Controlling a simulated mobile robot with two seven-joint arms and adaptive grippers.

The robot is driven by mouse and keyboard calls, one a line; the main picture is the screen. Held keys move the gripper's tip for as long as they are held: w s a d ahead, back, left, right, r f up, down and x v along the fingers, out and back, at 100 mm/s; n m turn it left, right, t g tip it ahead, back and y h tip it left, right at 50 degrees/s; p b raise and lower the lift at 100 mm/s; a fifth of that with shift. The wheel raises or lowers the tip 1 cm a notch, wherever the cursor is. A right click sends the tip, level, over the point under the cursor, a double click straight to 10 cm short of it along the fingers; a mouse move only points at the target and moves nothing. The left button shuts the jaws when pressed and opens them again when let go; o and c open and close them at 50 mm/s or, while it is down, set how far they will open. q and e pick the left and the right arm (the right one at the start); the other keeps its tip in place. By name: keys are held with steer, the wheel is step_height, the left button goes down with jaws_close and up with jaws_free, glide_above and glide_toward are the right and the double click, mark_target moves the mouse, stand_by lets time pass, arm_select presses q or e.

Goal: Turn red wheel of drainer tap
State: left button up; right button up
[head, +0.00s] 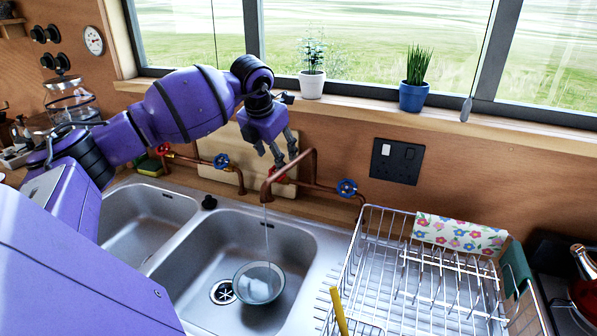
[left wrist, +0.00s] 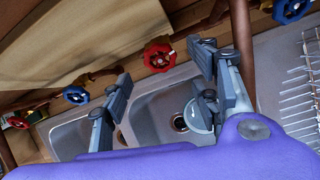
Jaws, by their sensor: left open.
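The copper tap (head: 313,165) stands behind the right sink basin, its spout over the basin. Its red wheel (head: 277,174) shows partly behind the spout, just below my left gripper. In the left wrist view the red wheel (left wrist: 160,55) appears between and beyond the two open fingers. My left gripper (head: 278,155) is open and empty, fingers pointing down just above the wheel; I cannot tell whether they touch it. A blue wheel (head: 347,188) sits on the pipe to the right. My right gripper is not in view.
A thin water stream falls into a bowl (head: 258,283) in the right basin. Another tap has a red wheel (head: 162,149) and blue wheel (head: 221,161) to the left. A wire dish rack (head: 352,265) stands right. A cutting board (head: 207,146) leans behind; potted plants line the sill.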

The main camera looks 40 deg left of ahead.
mark_target(275, 170)
arm_select(q)
steer(key=x, duration=0.6)
steer(key=shift+s+a+f, duration=0.15)
steer(key=shift+a, duration=0.15)
steer(key=shift+f, duration=0.45)
steer(key=shift+a, duration=0.1)
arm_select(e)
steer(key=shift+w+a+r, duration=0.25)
